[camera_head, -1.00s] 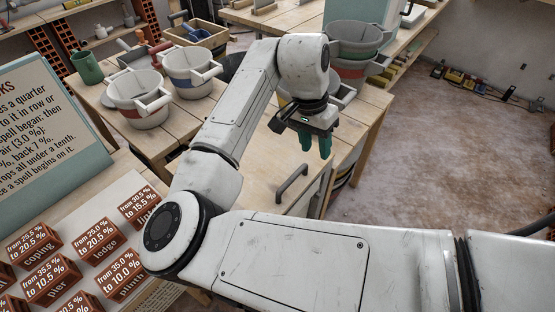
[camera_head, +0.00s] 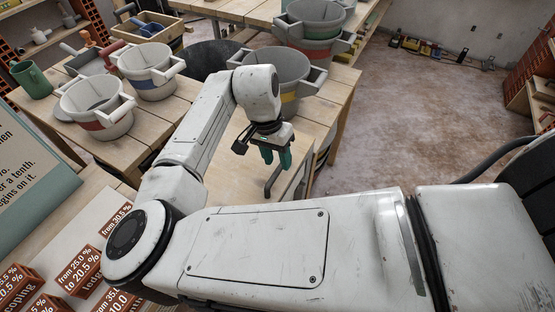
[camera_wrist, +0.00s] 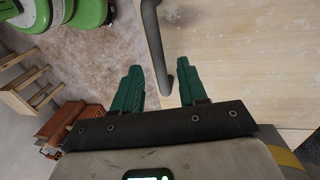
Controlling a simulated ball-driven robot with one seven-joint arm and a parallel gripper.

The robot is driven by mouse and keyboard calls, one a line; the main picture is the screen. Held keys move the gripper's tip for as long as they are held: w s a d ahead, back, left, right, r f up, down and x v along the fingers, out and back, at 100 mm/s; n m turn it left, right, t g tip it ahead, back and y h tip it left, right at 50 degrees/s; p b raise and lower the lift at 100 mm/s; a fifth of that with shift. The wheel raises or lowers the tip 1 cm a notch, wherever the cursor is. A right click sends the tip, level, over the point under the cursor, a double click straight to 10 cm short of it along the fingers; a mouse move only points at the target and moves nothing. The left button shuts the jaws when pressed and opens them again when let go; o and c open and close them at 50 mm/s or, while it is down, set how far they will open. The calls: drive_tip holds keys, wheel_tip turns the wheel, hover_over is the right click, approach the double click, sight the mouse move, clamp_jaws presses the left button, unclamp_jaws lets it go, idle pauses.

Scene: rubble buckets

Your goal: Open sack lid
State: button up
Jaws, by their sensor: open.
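The lid is a pale wooden panel (camera_head: 228,178) with a dark bar handle (camera_head: 270,182) near its right edge, and it looks closed. My gripper (camera_head: 276,162) has teal fingers pointing down just above the handle in the head view. In the wrist view my gripper (camera_wrist: 160,70) is open and empty, and the handle (camera_wrist: 154,40) reaches between its two fingers. The handle's lower end lies between the fingers in the picture. I cannot tell how much depth separates them. The lid's panel (camera_wrist: 235,55) fills the right of the wrist view.
Grey buckets stand on the wooden tables, one with a red band (camera_head: 97,108), one with a blue band (camera_head: 150,72) and one with a yellow band (camera_head: 278,75) behind my wrist. Labelled bricks (camera_head: 82,268) lie at lower left.

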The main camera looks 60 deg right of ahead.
drive_tip(key=shift+s+f, duration=0.2)
drive_tip(key=shift+f, duration=0.65)
clamp_jaws()
